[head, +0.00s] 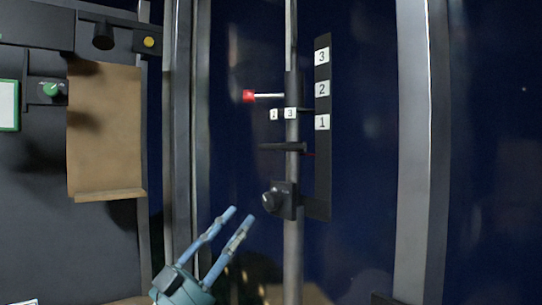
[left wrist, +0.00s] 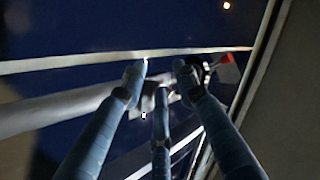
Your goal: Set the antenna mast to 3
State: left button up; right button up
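The antenna mast (head: 292,245) is a grey vertical pole in the head view. Beside it stands a black scale strip (head: 323,170) marked 3, 2 and 1 from top to bottom. A lever with a red knob (head: 248,96) sticks out left from the mast, and a black clamp knob (head: 271,200) sits lower. My left gripper (head: 239,213) is open and empty, left of the mast and below the clamp knob. In the left wrist view its fingers (left wrist: 160,70) are apart, with a red part (left wrist: 228,68) beyond them. My right gripper is not in view.
Small white tags reading 2 and 3 (head: 290,113) sit on the mast. A metal post (head: 183,130) stands to the left and a pale one (head: 411,150) to the right. A brown paper panel (head: 105,130) and green knob (head: 51,89) are on the left wall.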

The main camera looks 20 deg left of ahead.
pick_arm(q)
jog(key=s+d+r+m+g+h, duration=0.6)
jog(key=s+r+m+g+h, duration=0.15)
jog(key=s+r+m, duration=0.2)
jog(key=y, duration=0.8)
send_near(271, 148)
jog(key=shift+m+t, duration=0.25)
jog(key=shift+t, duration=0.2)
jog(key=p+x, duration=0.2)
jog(key=x, duration=0.2)
jog(key=p+x, duration=0.2)
jog(key=x, duration=0.3)
jog(key=shift+w+f, duration=0.2)
jog(key=shift+w, duration=0.15)
jog(key=shift+w+d+p, duration=0.3)
jog(key=shift+w, duration=0.2)
grip_shut()
